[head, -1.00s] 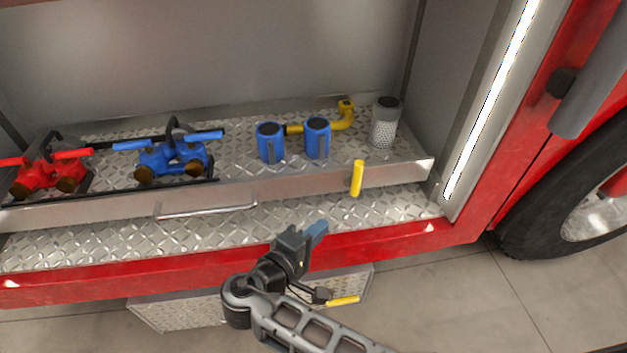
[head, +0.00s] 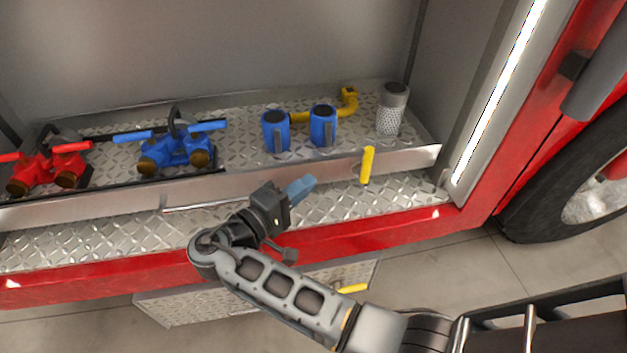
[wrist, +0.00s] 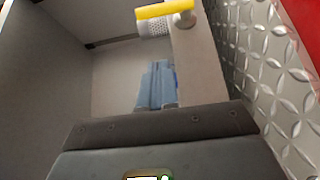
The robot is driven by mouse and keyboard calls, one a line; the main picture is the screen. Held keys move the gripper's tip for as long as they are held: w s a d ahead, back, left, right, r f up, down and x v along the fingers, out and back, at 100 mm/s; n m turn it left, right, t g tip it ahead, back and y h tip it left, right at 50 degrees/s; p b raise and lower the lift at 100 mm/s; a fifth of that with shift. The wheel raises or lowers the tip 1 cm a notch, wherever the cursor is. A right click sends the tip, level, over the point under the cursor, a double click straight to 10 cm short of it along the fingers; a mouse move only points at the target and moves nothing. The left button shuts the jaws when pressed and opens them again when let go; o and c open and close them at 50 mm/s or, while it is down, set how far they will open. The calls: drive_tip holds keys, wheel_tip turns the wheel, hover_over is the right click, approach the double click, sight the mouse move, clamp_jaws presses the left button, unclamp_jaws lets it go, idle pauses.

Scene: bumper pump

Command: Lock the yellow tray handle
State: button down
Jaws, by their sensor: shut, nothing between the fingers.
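The yellow tray handle (head: 367,165) stands upright on the front lip of the metal tray (head: 420,158), near its right end. It also shows in the wrist view (wrist: 164,11), at the top, lying across the picture on a round pivot. My gripper (head: 301,188) is in front of the tray, to the left of the handle and a little lower, apart from it. Its blue fingers (wrist: 156,85) are closed together with nothing between them. No part of the handle is hidden in the head view.
On the tray stand red (head: 48,168) and blue (head: 175,152) valve fittings, two blue cylinders (head: 323,126), a yellow elbow pipe (head: 349,103) and a grey perforated cylinder (head: 392,108). A silver bar (head: 185,208) runs along the tray front. A second yellow handle (head: 352,288) is below the red bumper.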

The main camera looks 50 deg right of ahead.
sight(370, 156)
drive_tip(key=s+d, duration=0.3)
drive_tip(key=d, duration=0.8)
drive_tip(key=shift+p, duration=0.35)
drive_tip(key=shift+s+d+r+m+y+p, duration=0.15)
drive_tip(key=shift+r+m+y+p, duration=0.15)
drive_tip(key=shift+y+p, duration=0.35)
drive_tip(key=s+d+r+m+y+p, duration=0.1)
drive_tip(key=y+p, duration=0.1)
drive_tip(key=p, duration=0.2)
drive_tip(key=shift+d+r, duration=0.2)
drive_tip(key=y+p, duration=0.1)
drive_tip(key=s+d+m+t+y+p, duration=0.1)
drive_tip(key=p, duration=0.1)
drive_tip(key=shift+d+r+m, duration=0.15)
drive_tip(key=shift+d+m, duration=0.05)
drive_tip(key=shift+m, duration=0.1)
drive_tip(key=s+d+f+m+t+y+p, duration=0.2)
drive_tip(key=s+d+f+y+p, duration=0.1)
drive_tip(key=y+p, duration=0.3)
drive_tip(key=shift+d+t+p, duration=0.3)
drive_tip(key=shift+d+p, duration=0.35)
drive_tip(key=shift+d, duration=0.25)
